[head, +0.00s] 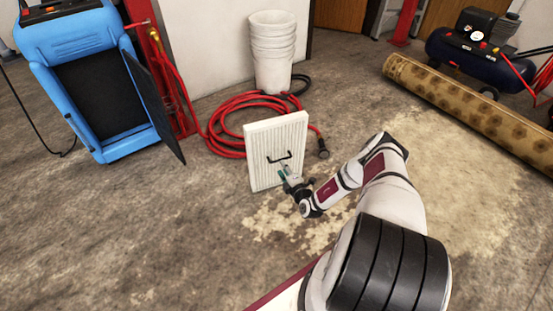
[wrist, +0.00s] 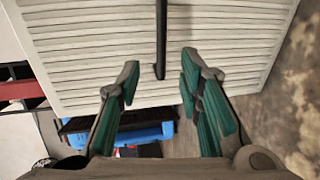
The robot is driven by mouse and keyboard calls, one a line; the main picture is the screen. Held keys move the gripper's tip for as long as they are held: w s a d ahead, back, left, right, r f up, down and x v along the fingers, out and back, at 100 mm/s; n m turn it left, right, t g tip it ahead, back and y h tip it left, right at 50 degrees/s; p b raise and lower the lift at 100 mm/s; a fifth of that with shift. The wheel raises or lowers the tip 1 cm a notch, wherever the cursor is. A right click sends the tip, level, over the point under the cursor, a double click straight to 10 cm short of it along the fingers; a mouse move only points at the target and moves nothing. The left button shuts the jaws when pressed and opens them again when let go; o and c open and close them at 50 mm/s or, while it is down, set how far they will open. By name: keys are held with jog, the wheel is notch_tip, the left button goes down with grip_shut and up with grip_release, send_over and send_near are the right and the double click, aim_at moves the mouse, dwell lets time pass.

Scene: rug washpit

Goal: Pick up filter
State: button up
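The filter (head: 265,135) is a white, ribbed, upright panel standing on the floor in the middle of the head view, with a black bar handle (head: 279,157) on its front face. My gripper (head: 286,172) is right in front of the handle. In the wrist view the filter (wrist: 90,60) fills the upper part, and its handle (wrist: 161,40) runs down from the top to between my open green-padded fingers (wrist: 159,78). Gaps show on both sides of the handle. I cannot tell whether the fingertips reach past the bar.
A coiled red hose (head: 222,127) lies behind the filter, with stacked white buckets (head: 272,50) beyond. A blue machine (head: 75,45) stands at left. A rolled rug (head: 470,105) and a compressor (head: 470,50) are at right. The floor around the filter's front is clear.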

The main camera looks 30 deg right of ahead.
aim_at(277, 161)
jog(key=b+x, duration=0.1)
jog(key=x, duration=0.1)
jog(key=b+x, duration=0.1)
jog(key=x, duration=0.1)
jog(key=b+x, duration=0.1)
jog(key=x, duration=0.2)
jog(key=shift+a+f, duration=0.15)
jog(key=shift+a, duration=0.1)
grip_shut()
